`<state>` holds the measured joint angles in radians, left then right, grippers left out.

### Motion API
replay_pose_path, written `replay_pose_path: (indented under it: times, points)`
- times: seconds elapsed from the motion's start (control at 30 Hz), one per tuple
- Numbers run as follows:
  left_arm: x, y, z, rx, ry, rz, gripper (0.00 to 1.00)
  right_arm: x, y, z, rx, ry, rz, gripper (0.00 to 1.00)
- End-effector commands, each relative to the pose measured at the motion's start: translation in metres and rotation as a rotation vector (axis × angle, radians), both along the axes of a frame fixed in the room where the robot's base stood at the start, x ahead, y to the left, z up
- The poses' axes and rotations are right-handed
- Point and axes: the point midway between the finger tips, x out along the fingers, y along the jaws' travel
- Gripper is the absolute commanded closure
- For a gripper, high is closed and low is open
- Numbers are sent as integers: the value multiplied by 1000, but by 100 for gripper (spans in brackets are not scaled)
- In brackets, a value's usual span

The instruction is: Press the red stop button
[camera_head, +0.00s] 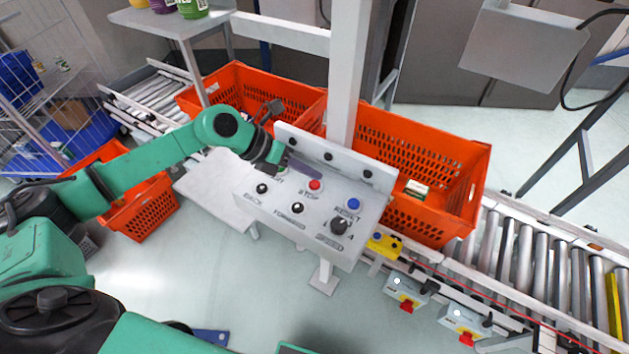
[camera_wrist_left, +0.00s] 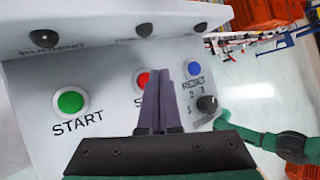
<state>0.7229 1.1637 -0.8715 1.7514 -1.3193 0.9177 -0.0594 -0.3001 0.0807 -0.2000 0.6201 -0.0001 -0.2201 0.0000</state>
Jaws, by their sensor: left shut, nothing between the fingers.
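The red stop button (camera_head: 315,185) sits on the top face of a white control panel (camera_head: 270,205), between the green start side and the blue reset button (camera_head: 353,204). In the left wrist view the red button (camera_wrist_left: 142,79) shows partly behind my gripper's fingers. My left gripper (camera_head: 318,176) is shut and empty, its dark fingers pointing right just above the panel near the red button. In the left wrist view its fingertips (camera_wrist_left: 158,68) overlap the button's right edge. I cannot tell whether they touch it. My right gripper is not in view.
The panel also has a green start button (camera_wrist_left: 70,102), black knobs and a speed dial (camera_head: 339,226). A raised back strip (camera_head: 340,165) and a white post (camera_head: 346,75) stand behind it. Orange totes (camera_head: 455,150) sit behind on the roller conveyor (camera_head: 545,255).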

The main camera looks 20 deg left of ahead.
Motion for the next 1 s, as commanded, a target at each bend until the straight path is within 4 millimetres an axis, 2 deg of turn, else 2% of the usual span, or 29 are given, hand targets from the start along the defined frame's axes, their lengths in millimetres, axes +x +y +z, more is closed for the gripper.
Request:
replay_pose_path:
  times: [0.1,0.4,1.0]
  points:
    - [0,0,16,0,-1,0,100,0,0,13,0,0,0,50]
    - [0,0,46,-1,-2,0,100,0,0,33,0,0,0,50]
    - [0,0,46,0,-1,0,100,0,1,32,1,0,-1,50]
